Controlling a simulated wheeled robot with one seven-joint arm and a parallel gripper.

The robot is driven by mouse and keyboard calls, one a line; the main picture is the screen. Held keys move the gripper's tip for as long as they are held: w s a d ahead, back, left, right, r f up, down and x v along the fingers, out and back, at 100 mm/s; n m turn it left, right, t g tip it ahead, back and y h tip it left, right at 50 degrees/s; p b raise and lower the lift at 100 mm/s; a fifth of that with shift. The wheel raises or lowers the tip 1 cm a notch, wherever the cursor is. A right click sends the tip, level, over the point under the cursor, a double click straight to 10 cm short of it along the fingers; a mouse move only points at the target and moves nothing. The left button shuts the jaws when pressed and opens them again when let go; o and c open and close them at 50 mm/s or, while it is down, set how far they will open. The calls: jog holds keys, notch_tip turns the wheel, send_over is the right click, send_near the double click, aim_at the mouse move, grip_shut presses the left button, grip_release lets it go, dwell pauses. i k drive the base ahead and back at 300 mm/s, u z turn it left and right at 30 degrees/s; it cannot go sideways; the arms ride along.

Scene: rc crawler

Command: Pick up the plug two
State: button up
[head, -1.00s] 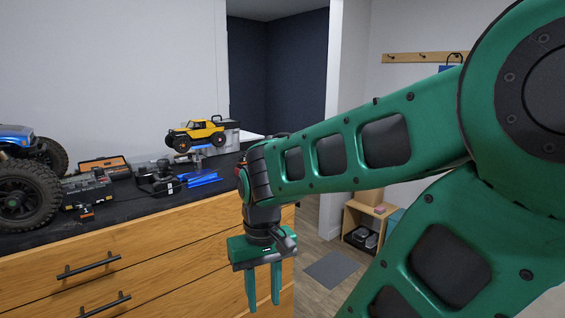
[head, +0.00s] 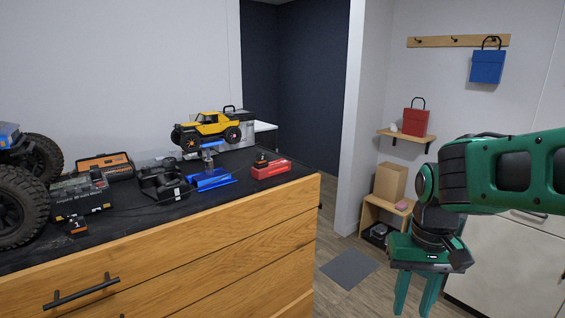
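A small orange-and-black plug (head: 77,226) marked with a 1 lies on the black mat (head: 120,235), in front of the charger, at the left. A red block (head: 271,170) with a small black piece (head: 262,157) at its top lies near the right end of the mat. I cannot read a 2 on anything, so I cannot tell which piece is plug two. My gripper (head: 414,306) points down at the lower right, off the dresser's side and well apart from these pieces. Its two fingers are apart with nothing between them.
On the dresser (head: 190,250) stand a blue crawler (head: 22,190), a charger (head: 82,194), a black device (head: 162,182), a blue stand (head: 210,178) and a yellow crawler (head: 208,132). A shelf unit (head: 372,215) stands beyond.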

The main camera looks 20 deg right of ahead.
aim_at(262, 160)
jog(key=z, duration=0.1)
jog(key=i, duration=1)
jog(key=u, duration=0.05)
